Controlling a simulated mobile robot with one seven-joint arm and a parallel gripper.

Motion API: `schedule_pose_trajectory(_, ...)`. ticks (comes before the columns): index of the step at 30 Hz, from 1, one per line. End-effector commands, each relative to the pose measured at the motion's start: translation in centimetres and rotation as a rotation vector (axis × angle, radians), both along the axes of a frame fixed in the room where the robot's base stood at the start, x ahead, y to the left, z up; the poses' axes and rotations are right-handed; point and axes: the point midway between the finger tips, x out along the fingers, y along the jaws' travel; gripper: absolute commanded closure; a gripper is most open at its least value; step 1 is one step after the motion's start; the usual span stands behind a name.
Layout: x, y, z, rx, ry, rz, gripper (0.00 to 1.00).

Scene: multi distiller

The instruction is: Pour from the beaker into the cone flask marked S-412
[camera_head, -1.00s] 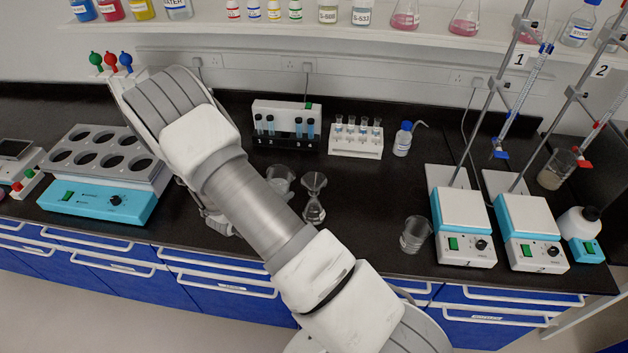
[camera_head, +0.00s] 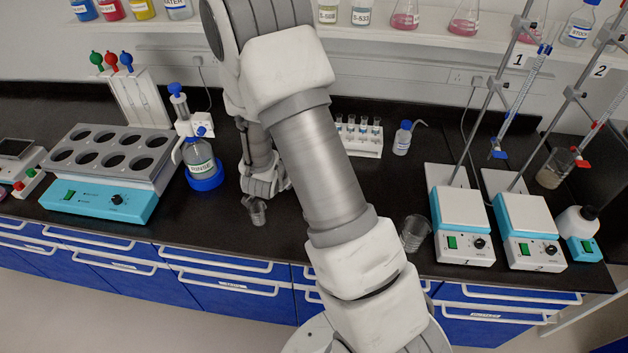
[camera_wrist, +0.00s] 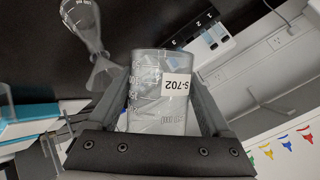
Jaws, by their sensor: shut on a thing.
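My gripper (camera_wrist: 158,90) is shut on a clear glass beaker (camera_wrist: 146,105) with a white label reading S-702. Its fingers lie along both sides of the beaker. In the head view my gripper (camera_head: 262,188) is left of centre, low over the black bench, with the beaker (camera_head: 257,212) at its end, looking slightly tilted. A clear, narrow-waisted glass piece (camera_wrist: 97,45), perhaps a flask with a funnel, shows upper left in the wrist view, apart from the beaker. My arm hides it in the head view. I can read no S-412 mark anywhere.
Another glass beaker (camera_head: 415,233) stands right of my arm. Two stirrers (camera_head: 462,215) with burette stands are right. Pink-filled flasks (camera_head: 465,20) stand on the shelf.

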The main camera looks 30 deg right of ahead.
Motion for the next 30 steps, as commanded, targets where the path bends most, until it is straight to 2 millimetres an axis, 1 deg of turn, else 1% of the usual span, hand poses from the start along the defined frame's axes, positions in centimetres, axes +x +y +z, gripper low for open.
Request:
schedule_pose_trajectory(17, 0.0, -0.2, 0.8, 0.086, -0.037, -0.003, 1.0)
schedule_pose_trajectory(19, 0.0, -0.2, 0.2, 0.095, -0.04, -0.002, 1.0)
schedule_pose_trajectory(30, 0.0, -0.2, -0.9, 0.142, -0.06, -0.002, 1.0)
